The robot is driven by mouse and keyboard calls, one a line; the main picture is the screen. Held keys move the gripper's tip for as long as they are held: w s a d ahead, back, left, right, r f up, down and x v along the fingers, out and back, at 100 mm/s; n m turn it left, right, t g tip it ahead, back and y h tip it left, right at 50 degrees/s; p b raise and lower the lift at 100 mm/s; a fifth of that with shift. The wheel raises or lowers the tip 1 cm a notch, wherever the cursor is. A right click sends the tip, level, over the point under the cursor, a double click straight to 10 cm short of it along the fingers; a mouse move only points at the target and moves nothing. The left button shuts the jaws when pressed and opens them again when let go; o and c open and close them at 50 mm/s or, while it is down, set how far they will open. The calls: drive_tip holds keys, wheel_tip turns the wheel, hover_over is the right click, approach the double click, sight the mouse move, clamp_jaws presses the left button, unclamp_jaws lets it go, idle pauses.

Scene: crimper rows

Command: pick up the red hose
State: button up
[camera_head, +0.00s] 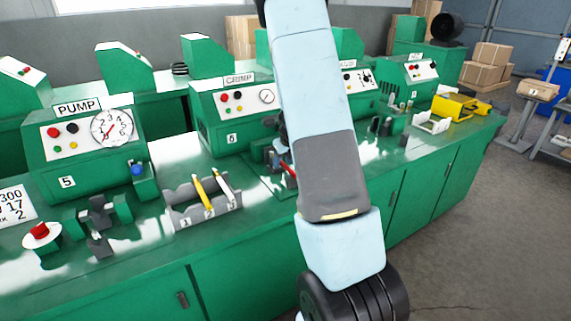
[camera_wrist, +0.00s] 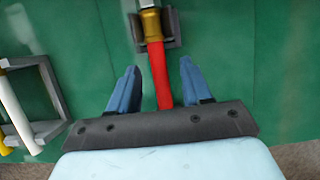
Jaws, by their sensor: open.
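The red hose (camera_wrist: 159,75) runs down the middle of the wrist view, with a brass-coloured fitting (camera_wrist: 151,25) at its upper end that rests in a small dark holder (camera_wrist: 173,28) on the green bench. My gripper (camera_wrist: 160,84) is open, with one blue finger on each side of the hose and gaps between. The hose's lower end is hidden behind the gripper body. In the head view a short piece of the red hose (camera_head: 288,168) shows just left of my arm, which hides the rest.
A grey rack (camera_head: 204,205) with a yellow and a white hose stands left on the green bench (camera_head: 150,245); it also shows at the wrist view's left edge (camera_wrist: 52,95). The PUMP machine (camera_head: 85,150) and CRIMP machine (camera_head: 235,115) stand behind. A yellow tool (camera_head: 460,106) lies farther right.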

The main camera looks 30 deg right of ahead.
drive_tip(key=shift+f, duration=0.25)
idle(0.3)
clamp_jaws()
idle(0.5)
